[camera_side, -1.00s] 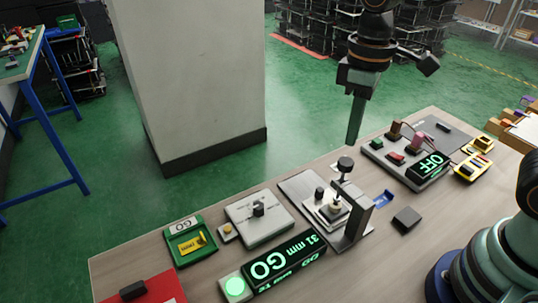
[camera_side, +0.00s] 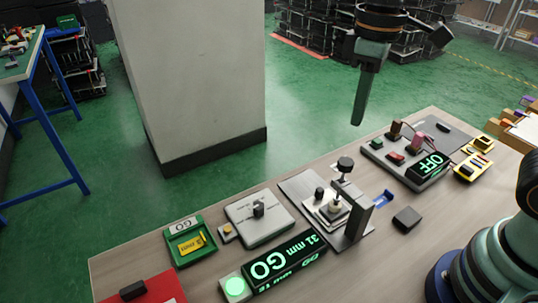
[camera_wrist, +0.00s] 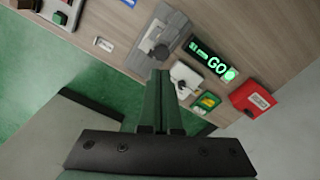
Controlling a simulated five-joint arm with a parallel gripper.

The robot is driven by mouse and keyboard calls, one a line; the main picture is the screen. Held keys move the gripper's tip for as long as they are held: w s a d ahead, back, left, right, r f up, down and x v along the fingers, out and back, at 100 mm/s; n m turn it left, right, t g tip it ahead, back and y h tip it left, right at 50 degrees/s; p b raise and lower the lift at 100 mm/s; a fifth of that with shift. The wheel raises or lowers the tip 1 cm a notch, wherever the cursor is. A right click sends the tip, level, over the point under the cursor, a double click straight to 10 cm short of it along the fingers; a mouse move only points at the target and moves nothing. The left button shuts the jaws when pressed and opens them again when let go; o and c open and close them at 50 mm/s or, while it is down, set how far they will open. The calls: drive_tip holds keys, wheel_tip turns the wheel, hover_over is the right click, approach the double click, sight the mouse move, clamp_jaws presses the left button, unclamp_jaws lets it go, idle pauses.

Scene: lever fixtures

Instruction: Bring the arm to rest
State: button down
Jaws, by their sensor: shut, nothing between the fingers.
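My gripper (camera_side: 357,122) hangs in the air above the back edge of the bench in the side view, fingers pointing down and slightly tilted. It is shut and empty, and touches nothing. In the wrist view its two green fingers (camera_wrist: 159,75) lie side by side, with the bench fixtures beyond them. The lever fixture (camera_side: 330,210) with a dark round knob stands mid-bench, below and left of my gripper. A lit display (camera_side: 285,262) in front of it reads "31 mm GO" in green.
A switch panel (camera_side: 405,160) with an "OFF" display is at the right of the bench. A green tray (camera_side: 190,242), a grey block with a knob (camera_side: 259,222) and a red box (camera_side: 150,290) are at the left. A pillar (camera_side: 190,80) stands behind the bench.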

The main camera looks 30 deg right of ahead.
drive_tip(key=s+d+m+t, duration=0.1)
drive_tip(key=d+m+t, duration=0.4)
drive_tip(key=d, duration=0.3)
drive_tip(key=shift+s+d+f+m, duration=0.25)
drive_tip(key=shift+d+f+m, duration=0.05)
drive_tip(key=shift+d+m, duration=0.1)
idle(1.3)
